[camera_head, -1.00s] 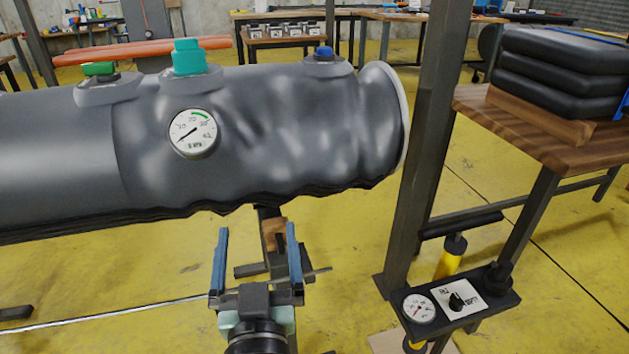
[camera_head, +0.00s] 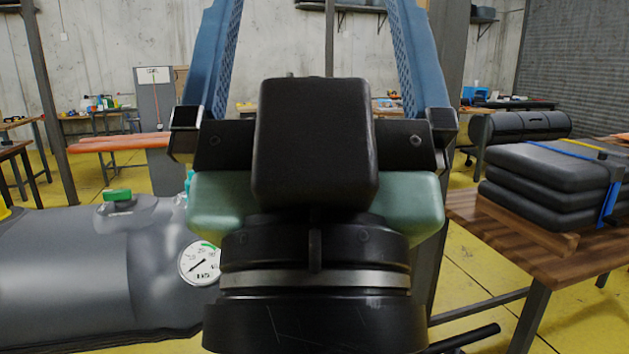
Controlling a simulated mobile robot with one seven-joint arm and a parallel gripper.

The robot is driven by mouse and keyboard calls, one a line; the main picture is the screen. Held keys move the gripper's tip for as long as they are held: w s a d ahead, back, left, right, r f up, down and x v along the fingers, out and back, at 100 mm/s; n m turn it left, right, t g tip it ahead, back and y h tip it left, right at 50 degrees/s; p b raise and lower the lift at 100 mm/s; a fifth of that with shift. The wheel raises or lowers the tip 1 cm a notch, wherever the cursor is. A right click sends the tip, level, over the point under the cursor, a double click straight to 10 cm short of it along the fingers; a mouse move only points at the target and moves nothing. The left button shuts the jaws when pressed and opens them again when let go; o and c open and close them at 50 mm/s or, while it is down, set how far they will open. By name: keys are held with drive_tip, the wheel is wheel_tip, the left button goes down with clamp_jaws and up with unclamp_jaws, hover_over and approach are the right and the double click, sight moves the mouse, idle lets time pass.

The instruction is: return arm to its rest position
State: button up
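My gripper (camera_head: 315,45) is raised large and close in the middle of the head view, pointing up. Its two blue fingers stand wide apart with nothing between them, and their tips run off or close to the top edge. The gripper hides much of the grey inflatable tube (camera_head: 60,265), which lies at the lower left. A round white pressure gauge (camera_head: 200,263) on the tube shows just left of my wrist. A green valve cap (camera_head: 117,195) sits on top of the tube. A teal cap is mostly hidden behind the gripper.
At the right, a wooden table (camera_head: 465,208) bears a stack of folded black boats (camera_head: 555,180) with a blue and yellow strap. A dark metal post stands behind my gripper. Orange tubes (camera_head: 120,143) and workbenches are farther back. Yellow floor (camera_head: 480,260) shows between.

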wheel_tip(320, 180, up, 25)
drive_tip(key=p, duration=2.2)
drive_tip(key=shift+f, duration=0.15)
